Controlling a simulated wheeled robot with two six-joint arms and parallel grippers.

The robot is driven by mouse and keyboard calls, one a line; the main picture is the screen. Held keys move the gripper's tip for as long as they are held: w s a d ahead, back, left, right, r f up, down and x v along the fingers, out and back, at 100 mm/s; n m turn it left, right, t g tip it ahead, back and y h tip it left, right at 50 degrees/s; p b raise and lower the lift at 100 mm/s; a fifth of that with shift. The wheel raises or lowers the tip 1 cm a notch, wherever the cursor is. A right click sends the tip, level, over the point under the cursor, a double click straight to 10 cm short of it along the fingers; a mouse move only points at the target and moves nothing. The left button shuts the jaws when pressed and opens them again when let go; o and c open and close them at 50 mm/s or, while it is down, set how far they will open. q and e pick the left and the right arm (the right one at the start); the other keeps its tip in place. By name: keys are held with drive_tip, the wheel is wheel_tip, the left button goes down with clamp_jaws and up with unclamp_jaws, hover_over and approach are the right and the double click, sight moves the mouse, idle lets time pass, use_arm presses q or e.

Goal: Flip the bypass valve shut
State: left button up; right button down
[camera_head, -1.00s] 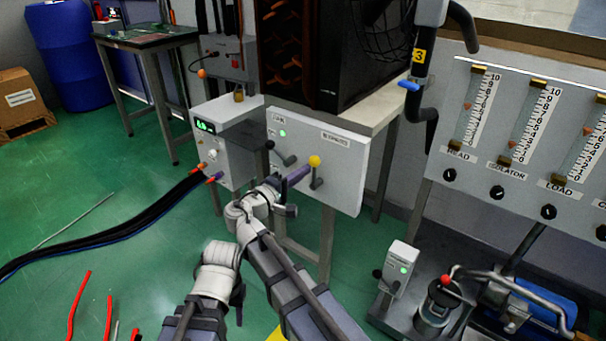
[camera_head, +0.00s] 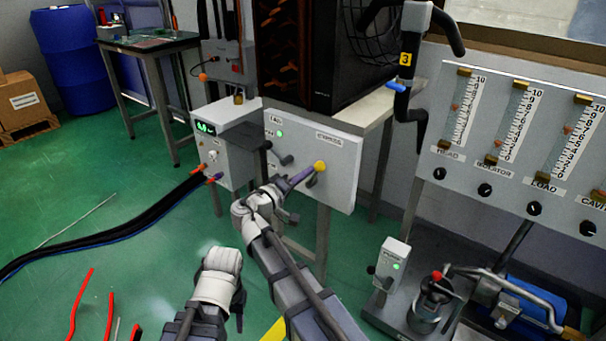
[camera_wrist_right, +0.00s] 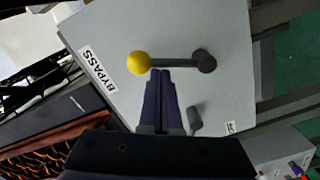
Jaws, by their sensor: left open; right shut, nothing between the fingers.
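The bypass valve lever has a yellow ball knob (camera_head: 319,166) and a grey arm on a pale panel (camera_head: 345,188); the label BYPASS shows in the right wrist view. The knob stands above the pivot in the head view, leaning slightly right. The lever (camera_wrist_right: 175,63) lies across the right wrist view, knob at left. My right gripper (camera_head: 309,171) is shut and empty. Its purple fingertips (camera_wrist_right: 160,73) are at the lever's side near the knob; I cannot tell whether they touch. My left arm is low at left; its gripper (camera_head: 238,300) is open, its fingertips hard to make out.
A second lever with a black knob (camera_head: 268,145) sits left on the same panel. A box with a green display (camera_head: 220,150) stands left of it. Flow gauges (camera_head: 520,125) and a pump unit (camera_head: 430,300) are at right. Black cables (camera_head: 120,235) cross the floor.

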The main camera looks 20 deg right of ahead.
use_arm(q)
wheel_tip(320, 180, down, 4)
drive_tip(key=b, duration=0.3)
drive_tip(key=shift+r, duration=0.25)
use_arm(e)
drive_tip(key=s+d+f+m, duration=0.3)
drive_tip(key=f+m, duration=0.1)
drive_tip(key=m, duration=0.7)
drive_tip(key=shift+s+y, duration=0.3)
drive_tip(key=shift+s, duration=0.1)
use_arm(q)
drive_tip(key=shift+b, duration=0.35)
use_arm(e)
drive_tip(key=shift+f, duration=0.1)
